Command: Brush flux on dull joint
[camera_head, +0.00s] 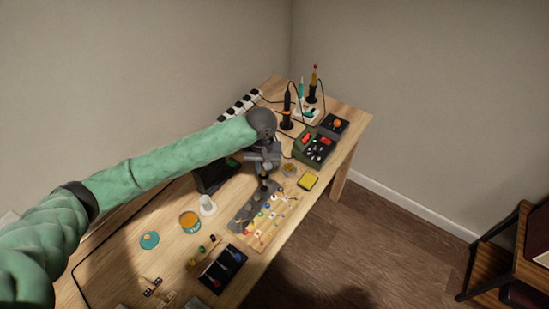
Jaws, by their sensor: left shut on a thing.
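My left arm reaches in from the left, and my left gripper (265,180) points down over the workbench. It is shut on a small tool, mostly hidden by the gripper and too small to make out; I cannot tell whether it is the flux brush. Below it lies a pale board (262,228) with several coloured parts and a grey plate along its left side. I cannot tell which joint is dull, or whether the tool touches the board. An open round tin (190,221) with amber content stands left of the board, with a teal lid (149,240) beside it. My right gripper is out of view.
A white cone-shaped thing (208,205) stands near the tin. A black tray (223,268) lies in front. A yellow sponge (308,181), a green station (316,147) and upright irons (287,108) stand farther back. A power strip (240,104) lies along the wall.

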